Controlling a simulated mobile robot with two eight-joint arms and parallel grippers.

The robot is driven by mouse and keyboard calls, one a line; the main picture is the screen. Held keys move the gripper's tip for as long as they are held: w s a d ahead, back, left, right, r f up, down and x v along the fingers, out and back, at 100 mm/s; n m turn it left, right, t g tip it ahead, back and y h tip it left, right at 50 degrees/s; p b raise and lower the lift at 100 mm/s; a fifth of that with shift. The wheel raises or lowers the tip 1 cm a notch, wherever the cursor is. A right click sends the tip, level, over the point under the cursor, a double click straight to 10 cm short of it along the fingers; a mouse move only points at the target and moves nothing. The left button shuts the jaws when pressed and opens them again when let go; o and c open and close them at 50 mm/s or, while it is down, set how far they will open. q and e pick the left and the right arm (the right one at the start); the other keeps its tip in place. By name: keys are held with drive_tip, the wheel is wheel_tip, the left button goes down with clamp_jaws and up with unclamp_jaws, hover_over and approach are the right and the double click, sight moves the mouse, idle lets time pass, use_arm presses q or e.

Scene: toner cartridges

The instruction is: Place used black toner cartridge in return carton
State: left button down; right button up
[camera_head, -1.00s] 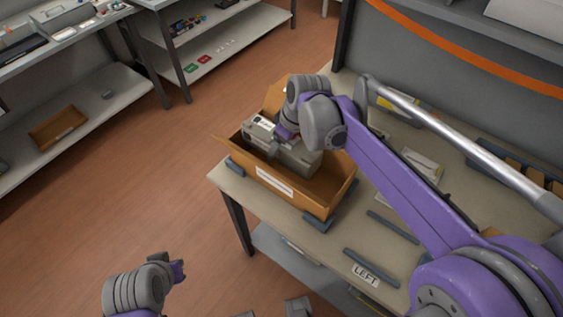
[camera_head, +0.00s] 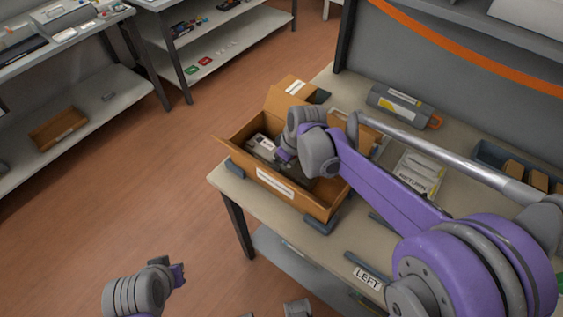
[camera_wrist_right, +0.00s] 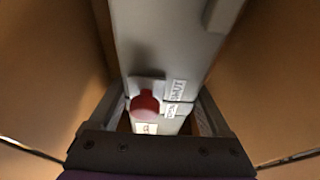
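The open cardboard return carton (camera_head: 318,209) stands on the table near its left edge, with flaps folded out. A grey toner cartridge (camera_head: 262,147) is down inside it, partly hidden by my right arm. My right gripper (camera_head: 288,160) reaches into the carton. In the right wrist view the cartridge (camera_wrist_right: 165,45), with a red round part and white labels, lies between the two fingers, which appear to touch its sides. Brown carton walls (camera_wrist_right: 50,60) are on both sides. My left gripper (camera_head: 178,274) hangs over the floor at lower left, too small to tell its opening.
A second grey cartridge with a yellow label (camera_head: 400,106) lies on the table behind. Dark strips and a LEFT label (camera_head: 367,279) are at the front. A RETURN sheet (camera_head: 415,178) lies right of the carton. A blue-grey bin (camera_head: 487,154) stands far right.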

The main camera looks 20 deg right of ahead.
drive_tip(key=shift+o, duration=1.2)
drive_tip(key=shift+r, duration=0.1)
drive_tip(key=shift+r, duration=0.2)
drive_tip(key=p+v, duration=0.1)
drive_tip(key=v, duration=1.1)
drive_tip(key=shift+s+f+p, duration=0.1)
drive_tip(key=shift+p, duration=0.2)
